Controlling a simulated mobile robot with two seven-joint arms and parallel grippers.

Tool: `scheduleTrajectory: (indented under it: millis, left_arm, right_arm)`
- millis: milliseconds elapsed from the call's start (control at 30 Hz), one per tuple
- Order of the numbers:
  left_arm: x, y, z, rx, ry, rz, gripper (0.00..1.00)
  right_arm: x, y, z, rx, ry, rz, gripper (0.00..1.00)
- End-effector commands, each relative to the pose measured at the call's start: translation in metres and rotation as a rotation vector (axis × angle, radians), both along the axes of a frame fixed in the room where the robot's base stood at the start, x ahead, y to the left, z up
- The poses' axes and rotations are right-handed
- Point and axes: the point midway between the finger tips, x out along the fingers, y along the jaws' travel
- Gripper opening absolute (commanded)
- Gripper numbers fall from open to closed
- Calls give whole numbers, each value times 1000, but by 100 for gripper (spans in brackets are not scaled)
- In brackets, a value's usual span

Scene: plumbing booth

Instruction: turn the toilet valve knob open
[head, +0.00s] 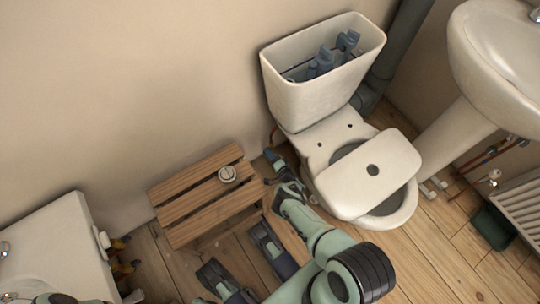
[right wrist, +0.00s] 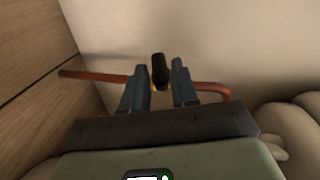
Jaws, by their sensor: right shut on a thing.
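The toilet valve knob (right wrist: 160,72) is a small dark piece with a yellowish part under it, on a copper pipe (right wrist: 88,75) by the wall. My right gripper reaches down beside the toilet in the head view (head: 274,162). In the right wrist view its fingers (right wrist: 158,82) stand on both sides of the knob, shut on it. How far the knob is turned is unclear. In the head view I cannot make out the knob. My left gripper (head: 240,258) shows two parted, empty fingers at the bottom, over the floor.
The toilet (head: 300,100) has an open cistern and stands right of my right gripper. A wooden slatted stool (head: 205,213) with a round metal piece (head: 227,174) is close on the left. A basin (head: 500,50) and radiator (head: 520,200) are at the right, a white unit (head: 50,250) at lower left.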

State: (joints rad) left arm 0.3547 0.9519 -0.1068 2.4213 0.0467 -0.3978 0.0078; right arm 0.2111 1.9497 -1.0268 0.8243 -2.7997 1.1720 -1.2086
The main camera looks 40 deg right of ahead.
Motion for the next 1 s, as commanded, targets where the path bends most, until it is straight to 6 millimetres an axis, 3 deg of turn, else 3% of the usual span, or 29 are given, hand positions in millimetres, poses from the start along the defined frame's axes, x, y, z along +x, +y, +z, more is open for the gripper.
scheduleTrajectory:
  millis: [167, 400, 767, 800, 1000]
  left_arm:
    - [2, 0, 1, 1, -8, -1, 43]
    - [29, -3, 14, 7, -97, -10, 43]
    - [31, -4, 14, 7, -104, -11, 43]
    - [31, -3, 14, 7, -104, -11, 43]
    - [31, -3, 14, 7, -102, -10, 43]
  right_arm:
    - [1, 5, 1, -54, 111, 12, 0]
    - [3, 3, 7, -145, 299, 4, 0]
    - [3, 3, 6, -154, 320, 3, 0]
    - [3, 3, 6, -153, 320, 2, 42]
    - [3, 2, 6, -153, 319, 2, 44]
